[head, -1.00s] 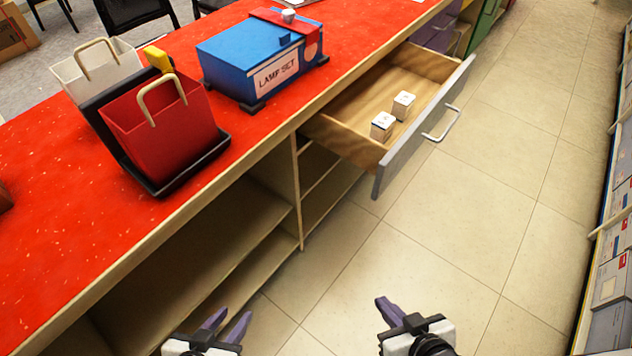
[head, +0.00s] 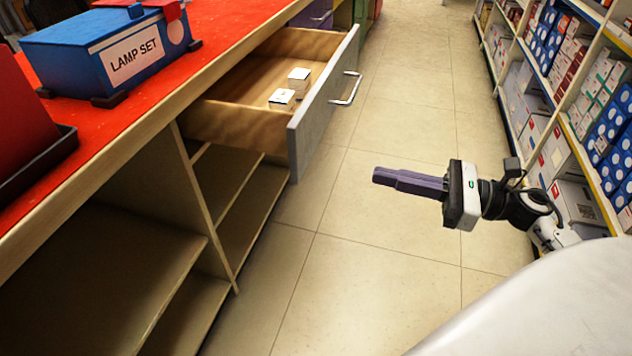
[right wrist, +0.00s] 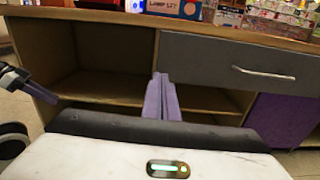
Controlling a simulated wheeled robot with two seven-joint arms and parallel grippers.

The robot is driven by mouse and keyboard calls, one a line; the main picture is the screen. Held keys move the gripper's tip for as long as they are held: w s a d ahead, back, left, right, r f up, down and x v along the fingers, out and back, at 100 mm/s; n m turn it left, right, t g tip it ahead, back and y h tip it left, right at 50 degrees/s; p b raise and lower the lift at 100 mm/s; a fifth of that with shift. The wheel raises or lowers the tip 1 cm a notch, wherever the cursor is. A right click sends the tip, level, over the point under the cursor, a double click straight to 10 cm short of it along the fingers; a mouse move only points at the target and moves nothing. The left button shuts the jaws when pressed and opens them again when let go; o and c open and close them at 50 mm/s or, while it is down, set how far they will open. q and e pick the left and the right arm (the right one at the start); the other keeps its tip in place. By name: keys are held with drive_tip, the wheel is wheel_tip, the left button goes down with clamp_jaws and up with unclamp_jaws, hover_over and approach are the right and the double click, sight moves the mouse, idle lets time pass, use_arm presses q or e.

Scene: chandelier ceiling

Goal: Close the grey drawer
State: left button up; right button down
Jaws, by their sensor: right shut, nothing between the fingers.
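The grey drawer (head: 318,100) stands pulled out from the counter, with its front panel over the aisle and its bar handle (head: 346,90) on the outer face. Two small white boxes (head: 290,88) are inside it. The drawer's grey front also shows in the right wrist view (right wrist: 205,62), at the upper right. My right gripper (head: 378,177) is shut and empty, with its purple fingers pointing left. It is apart from the drawer, in front of and below its face. My left gripper (right wrist: 40,92) shows partly at the left edge of the right wrist view; it is out of the head view.
The red-topped counter (head: 215,40) runs along the left with open shelves (head: 100,285) below. A blue lamp-set box (head: 115,50) and a red bin (head: 20,125) stand on top. Stocked shelves (head: 590,100) line the right. The tiled aisle (head: 420,110) between is clear.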

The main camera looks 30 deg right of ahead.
sight(298, 159)
drive_tip(key=b+x, duration=0.1)
drive_tip(key=x, duration=1.2)
drive_tip(key=shift+w+a, duration=0.2)
drive_tip(key=shift+a, duration=0.15)
drive_tip(key=shift+w, duration=0.1)
